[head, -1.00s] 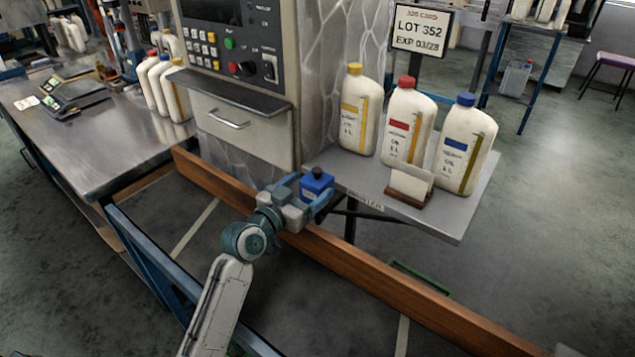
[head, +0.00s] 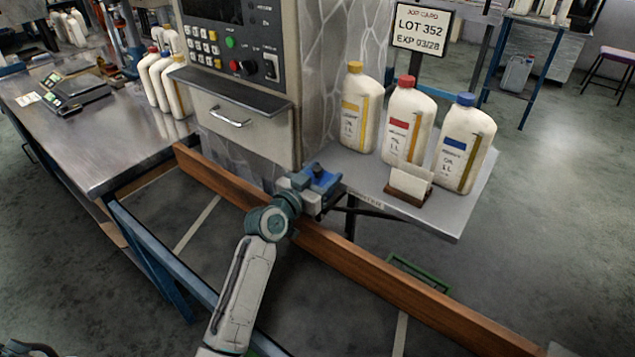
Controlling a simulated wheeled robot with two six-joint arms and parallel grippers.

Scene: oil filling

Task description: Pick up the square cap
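My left gripper (head: 324,185) is at the near left corner of the grey shelf, above the wooden rail. It appears shut on a small blue block (head: 318,178) with a dark knob on top; the fingers hide part of it. I cannot tell whether this block is the square cap, and no other square cap can be made out. Three white bottles stand on the shelf, with a yellow cap (head: 355,66), a red cap (head: 406,81) and a blue cap (head: 466,99), all round.
A small card holder (head: 409,184) stands on the shelf (head: 456,222) before the bottles. A control cabinet (head: 240,125) with a drawer rises behind the gripper. The wooden rail (head: 400,285) crosses the front. A metal bench (head: 85,150) is at left.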

